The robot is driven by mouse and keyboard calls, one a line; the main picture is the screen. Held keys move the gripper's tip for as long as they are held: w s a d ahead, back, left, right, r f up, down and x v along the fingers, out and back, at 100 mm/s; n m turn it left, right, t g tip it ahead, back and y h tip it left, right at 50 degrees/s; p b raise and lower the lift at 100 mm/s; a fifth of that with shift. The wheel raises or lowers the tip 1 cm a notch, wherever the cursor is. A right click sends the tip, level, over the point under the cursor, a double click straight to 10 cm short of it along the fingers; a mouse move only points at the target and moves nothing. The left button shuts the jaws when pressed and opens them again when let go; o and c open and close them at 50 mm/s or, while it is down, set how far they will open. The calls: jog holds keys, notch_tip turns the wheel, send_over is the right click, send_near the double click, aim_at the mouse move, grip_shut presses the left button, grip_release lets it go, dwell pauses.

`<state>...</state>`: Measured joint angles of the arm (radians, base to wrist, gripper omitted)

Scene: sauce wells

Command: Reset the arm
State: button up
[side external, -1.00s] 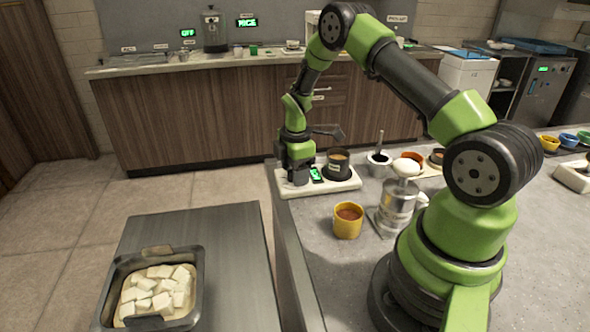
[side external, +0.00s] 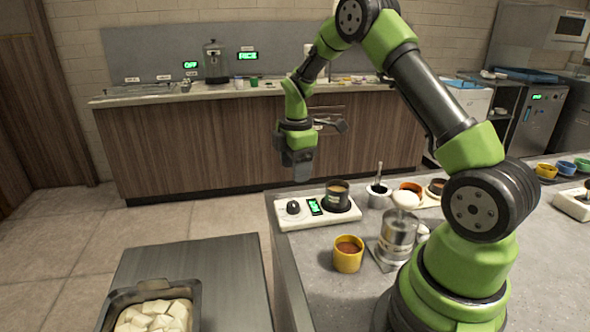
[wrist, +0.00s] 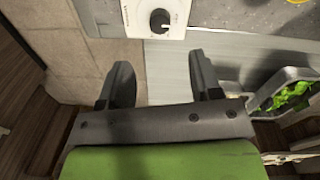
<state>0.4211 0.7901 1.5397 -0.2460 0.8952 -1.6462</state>
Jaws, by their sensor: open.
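My gripper (side external: 299,172) hangs in the air above the left end of a white panel (side external: 317,214) with a black knob (side external: 293,207) and a lit green display (side external: 314,207). In the wrist view my gripper (wrist: 159,90) is open, with two dark fingers apart and nothing between them. The knob (wrist: 159,20) shows beyond the fingertips there, clear of them. My arm reaches up and over from the right.
A dark cup (side external: 338,192) stands on the panel's right end. A yellow cup (side external: 348,255) and a metal pot (side external: 399,232) stand on the grey counter. A tray of white cubes (side external: 150,293) sits on the lower metal table at left. The air around my gripper is clear.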

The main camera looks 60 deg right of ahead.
jog(key=s+a+r+m+t, duration=0.2)
jog(key=s+a+r+m, duration=0.1)
jog(key=a+r, duration=0.3)
jog(key=s+a+r+m+t, duration=0.15)
jog(key=a+r+m, duration=0.25)
jog(key=r, duration=0.4)
jog(key=s+a+r+m+t+y, duration=0.1)
jog(key=s+a+r+m, duration=0.1)
jog(key=s+a+m, duration=0.2)
jog(key=s+a+r+m+t+y, duration=0.1)
jog(key=s+a+m, duration=0.3)
jog(key=s, duration=0.7)
jog(key=shift+r+t, duration=0.65)
jog(key=shift+r, duration=0.1)
